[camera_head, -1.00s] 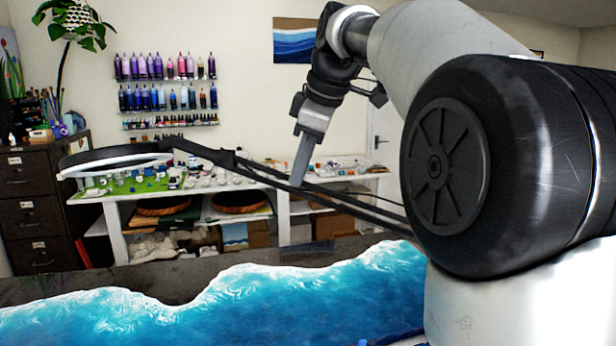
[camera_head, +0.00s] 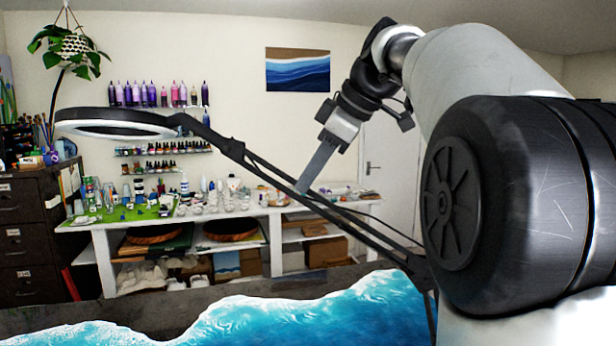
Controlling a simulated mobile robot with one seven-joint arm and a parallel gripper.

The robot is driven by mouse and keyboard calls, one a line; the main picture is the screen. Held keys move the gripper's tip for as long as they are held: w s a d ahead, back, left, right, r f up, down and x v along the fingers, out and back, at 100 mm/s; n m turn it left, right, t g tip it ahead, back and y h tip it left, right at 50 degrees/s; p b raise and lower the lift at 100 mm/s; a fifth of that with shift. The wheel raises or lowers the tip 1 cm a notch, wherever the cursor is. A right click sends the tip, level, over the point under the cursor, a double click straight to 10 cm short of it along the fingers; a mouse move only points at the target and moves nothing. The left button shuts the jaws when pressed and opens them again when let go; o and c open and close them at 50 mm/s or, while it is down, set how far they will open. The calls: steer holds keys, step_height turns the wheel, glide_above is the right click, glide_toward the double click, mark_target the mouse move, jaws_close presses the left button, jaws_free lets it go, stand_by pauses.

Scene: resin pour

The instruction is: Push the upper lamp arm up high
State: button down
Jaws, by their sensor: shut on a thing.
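The black lamp has a ring-shaped head (camera_head: 118,124) at the left, with its pale underside showing. Its upper lamp arm (camera_head: 345,222), made of thin parallel black bars, slopes up to the left from behind my arm to the head. My gripper (camera_head: 302,186) comes down from the upper right, and its fingers meet the upper lamp arm near the middle of its length. The gripper is shut on the upper lamp arm.
A blue and white resin table (camera_head: 310,318) fills the foreground. Behind it stands a white shelf bench (camera_head: 104,270) with cups and bottles on top. A dark drawer cabinet (camera_head: 30,235) and a hanging plant (camera_head: 70,48) are at the left. The air above the lamp is clear.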

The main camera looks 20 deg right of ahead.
steer(key=c, duration=1.8)
jaws_free()
steer(key=shift+r, duration=0.15)
steer(key=p+v, duration=0.3)
steer(key=v, duration=1.4)
steer(key=shift+s, duration=0.15)
